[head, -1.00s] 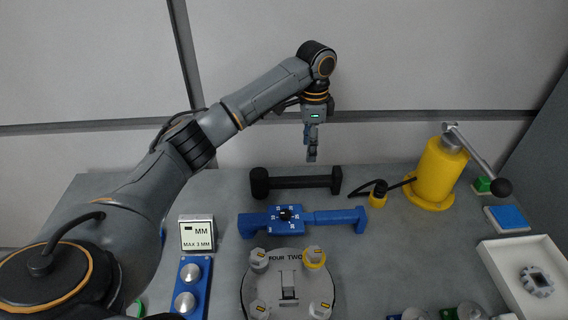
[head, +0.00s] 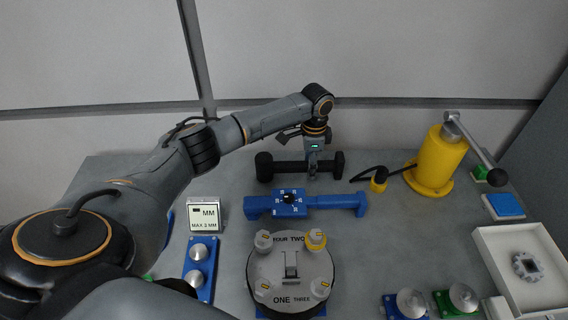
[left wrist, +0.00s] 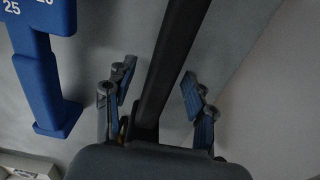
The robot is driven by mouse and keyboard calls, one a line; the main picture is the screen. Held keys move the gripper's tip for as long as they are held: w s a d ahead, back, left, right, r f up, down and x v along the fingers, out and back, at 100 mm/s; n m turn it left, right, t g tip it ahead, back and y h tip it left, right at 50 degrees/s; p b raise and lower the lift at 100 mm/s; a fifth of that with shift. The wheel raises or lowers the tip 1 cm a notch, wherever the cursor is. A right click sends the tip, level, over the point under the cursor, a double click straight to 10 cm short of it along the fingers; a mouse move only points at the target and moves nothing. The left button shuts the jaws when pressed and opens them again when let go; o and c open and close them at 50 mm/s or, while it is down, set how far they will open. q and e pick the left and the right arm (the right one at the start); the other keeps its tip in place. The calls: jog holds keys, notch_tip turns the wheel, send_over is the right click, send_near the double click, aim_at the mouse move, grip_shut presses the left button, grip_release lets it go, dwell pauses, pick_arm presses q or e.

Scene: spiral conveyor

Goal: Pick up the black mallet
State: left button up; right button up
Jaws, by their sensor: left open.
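The black mallet (head: 264,167) lies on the grey table at the back, its thick head to the left and its handle running right. My left gripper (head: 312,172) points down over the handle, right of its middle, and hides part of it. In the left wrist view the dark handle (left wrist: 173,55) passes between the two open fingers of the left gripper (left wrist: 156,98), with a gap on each side. Exact fingertip height relative to the handle is hard to tell. My right gripper is not in view.
A blue gauge tool (head: 335,202) lies just in front of the mallet. A yellow cylinder with a lever (head: 435,165) stands to the right. A round dial plate (head: 262,268), a small sign (head: 204,213) and a white tray (head: 490,262) are nearer. A wall stands behind the table.

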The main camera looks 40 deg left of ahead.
pick_arm(q)
jog(key=shift+f, duration=0.6)
grip_shut()
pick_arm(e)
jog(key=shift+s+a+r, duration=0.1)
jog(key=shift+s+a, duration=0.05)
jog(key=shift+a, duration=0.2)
pick_arm(q)
jog(key=shift+w+r, duration=0.1)
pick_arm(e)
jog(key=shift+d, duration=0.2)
